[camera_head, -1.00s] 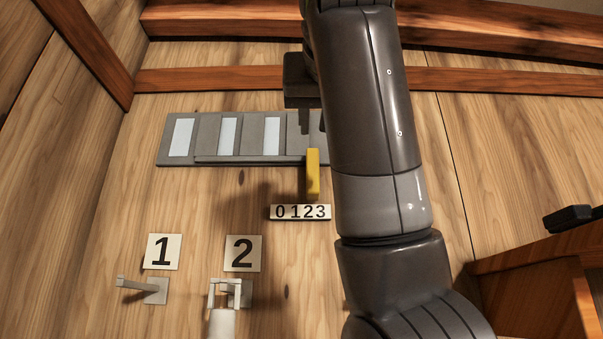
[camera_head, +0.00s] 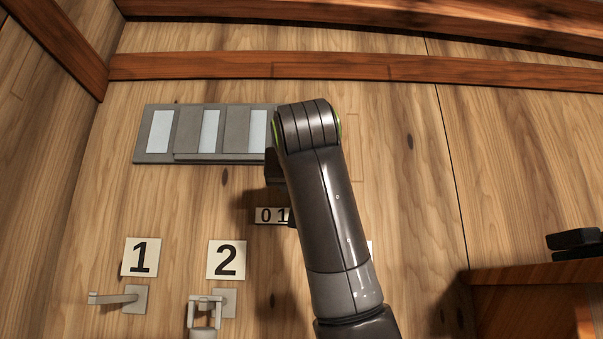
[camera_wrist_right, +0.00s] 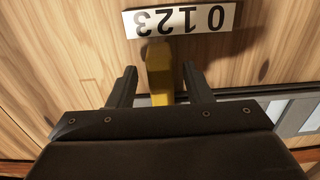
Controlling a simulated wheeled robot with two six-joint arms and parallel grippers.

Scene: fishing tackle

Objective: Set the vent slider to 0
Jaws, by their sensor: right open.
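The grey vent slider (camera_head: 187,135) with pale slots is on the wooden wall in the head view; its right end is hidden behind my right arm. Its yellow handle (camera_wrist_right: 160,72) shows in the right wrist view, just by the number plate (camera_wrist_right: 180,19), around the 2 and 3. The plate also shows partly in the head view (camera_head: 269,215). My right gripper (camera_wrist_right: 159,80) is open, with one finger on each side of the handle and visible gaps; it is not clamped on it. My left gripper is not in view.
Below the vent are labels 1 (camera_head: 141,257) and 2 (camera_head: 227,259), each above a small wall bracket; a pale object is at the second bracket (camera_head: 205,305). A wooden box edge (camera_head: 540,275) with a black object (camera_head: 575,241) is at the right.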

